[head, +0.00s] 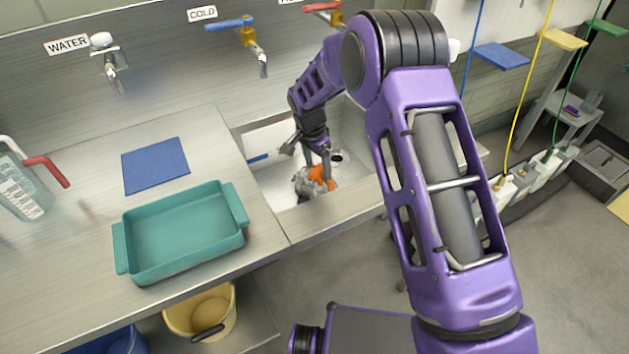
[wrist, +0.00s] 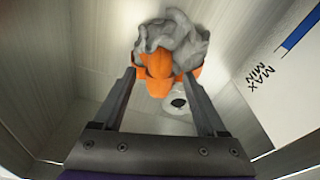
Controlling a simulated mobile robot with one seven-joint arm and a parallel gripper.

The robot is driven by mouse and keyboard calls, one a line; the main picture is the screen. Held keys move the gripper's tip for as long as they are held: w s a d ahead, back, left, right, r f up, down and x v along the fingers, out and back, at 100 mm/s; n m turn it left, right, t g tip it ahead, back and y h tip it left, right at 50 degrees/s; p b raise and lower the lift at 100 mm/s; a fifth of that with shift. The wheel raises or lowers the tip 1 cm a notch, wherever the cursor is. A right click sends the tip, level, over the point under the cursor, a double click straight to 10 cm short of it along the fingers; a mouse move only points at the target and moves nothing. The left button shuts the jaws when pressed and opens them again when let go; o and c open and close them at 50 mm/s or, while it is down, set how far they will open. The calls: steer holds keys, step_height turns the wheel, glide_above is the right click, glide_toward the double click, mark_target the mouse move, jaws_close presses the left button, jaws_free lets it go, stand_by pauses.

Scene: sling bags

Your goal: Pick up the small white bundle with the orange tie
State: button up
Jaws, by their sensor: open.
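The bundle, pale grey-white crumpled cloth with an orange tie, lies in the sink (head: 283,203) in the head view (head: 304,187). In the wrist view the bundle (wrist: 172,42) is at the top centre, with the orange part toward me. My gripper (head: 316,163) reaches down into the sink over the bundle. In the wrist view my gripper (wrist: 160,74) is open, with one finger on each side of the orange part. I cannot tell whether the fingers touch it. The arm and fingers hide part of the bundle in the head view.
The sink walls stand close around my gripper. A white panel (wrist: 285,85) marked MAX and MIN is at right in the wrist view. The drain (wrist: 178,102) is beside the bundle. A teal tray (head: 185,232) and blue mat (head: 155,165) lie on the left counter. Taps (head: 252,45) hang above.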

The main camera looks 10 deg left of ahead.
jaws_close()
stand_by(1.4)
